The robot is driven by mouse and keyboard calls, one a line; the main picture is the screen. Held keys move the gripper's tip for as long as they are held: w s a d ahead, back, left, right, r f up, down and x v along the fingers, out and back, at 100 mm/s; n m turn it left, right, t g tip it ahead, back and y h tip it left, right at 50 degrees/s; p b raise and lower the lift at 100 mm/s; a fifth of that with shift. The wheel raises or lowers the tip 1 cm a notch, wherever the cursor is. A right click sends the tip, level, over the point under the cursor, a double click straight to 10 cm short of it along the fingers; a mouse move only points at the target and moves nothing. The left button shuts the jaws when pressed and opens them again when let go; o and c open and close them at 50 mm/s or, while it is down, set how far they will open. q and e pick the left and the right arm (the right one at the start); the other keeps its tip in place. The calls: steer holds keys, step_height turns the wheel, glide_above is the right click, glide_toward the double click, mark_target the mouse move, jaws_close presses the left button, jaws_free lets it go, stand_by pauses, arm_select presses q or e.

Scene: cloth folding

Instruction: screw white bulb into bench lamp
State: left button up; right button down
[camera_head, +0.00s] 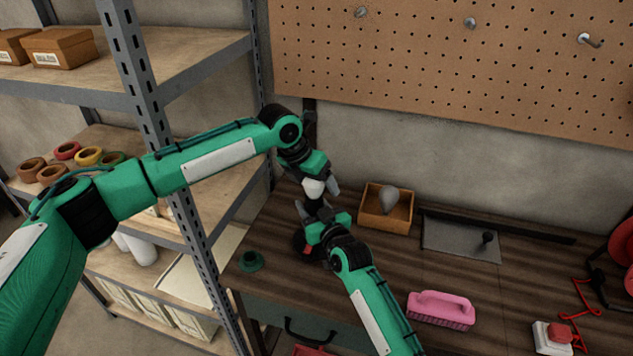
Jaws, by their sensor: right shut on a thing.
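The white bulb (313,188) stands above the dark bench lamp (299,243) on the workbench, at the lamp's upper end. My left gripper (317,189) points down from above, with its fingers apart on either side of the bulb. My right gripper (317,218) comes from the lower right and is shut on the lamp's upper part, just below the bulb. The two grippers and the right arm hide much of the lamp and the joint between bulb and socket.
A wooden box (372,222) with a grey bulb (389,199) stands right of the grippers. A green ring-shaped thing (250,261) lies front left. A grey plate (455,243), pink brush (441,309) and red-button switch (553,336) lie to the right. A shelf post (190,235) stands left.

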arm_select(q)
steer(key=shift+r, duration=2.25)
steer(key=shift+o, duration=0.4)
